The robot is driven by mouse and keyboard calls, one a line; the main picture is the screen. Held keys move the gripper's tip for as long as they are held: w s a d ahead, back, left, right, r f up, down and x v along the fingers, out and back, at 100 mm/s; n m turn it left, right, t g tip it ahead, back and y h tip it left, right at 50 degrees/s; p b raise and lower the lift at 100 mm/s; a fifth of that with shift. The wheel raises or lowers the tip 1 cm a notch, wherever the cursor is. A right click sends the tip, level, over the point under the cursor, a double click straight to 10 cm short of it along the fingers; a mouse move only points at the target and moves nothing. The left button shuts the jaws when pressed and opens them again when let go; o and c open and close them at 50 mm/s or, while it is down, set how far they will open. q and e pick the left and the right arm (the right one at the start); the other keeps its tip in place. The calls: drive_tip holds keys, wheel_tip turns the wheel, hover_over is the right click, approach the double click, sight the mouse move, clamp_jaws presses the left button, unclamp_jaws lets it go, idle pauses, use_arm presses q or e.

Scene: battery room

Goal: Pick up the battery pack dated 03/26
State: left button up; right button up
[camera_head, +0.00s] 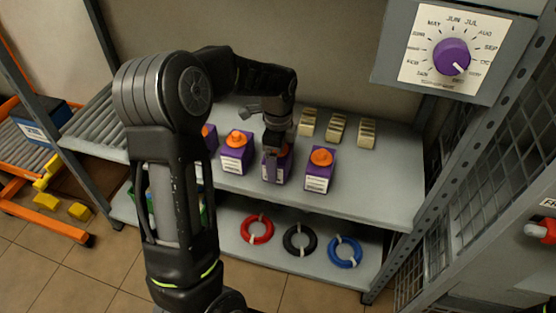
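Several purple battery packs with orange tops and white labels stand in a row on the upper grey shelf. One pack (320,168) stands clear at the right, and one pack (236,153) is left of my gripper. Another (209,138) is partly hidden by my arm. My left gripper (273,165) points down at the pack between them (284,165), with a dark finger in front of it. The gripper hides part of this pack, and I cannot tell whether it grips it. The label dates are too small to read. My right gripper is out of view.
Several cream blocks (336,128) stand behind the packs. Red (257,240), black (288,240) and blue (333,252) rings lie on the lower shelf. A purple month dial (452,57) is at upper right. An orange roller stand (18,190) is left; mesh panels (490,150) stand right.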

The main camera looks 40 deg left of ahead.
use_arm(q)
drive_tip(key=c, duration=1.1)
drive_tip(key=shift+r, duration=0.1)
wheel_tip(320, 180, up, 10)
drive_tip(key=shift+p, duration=1.05)
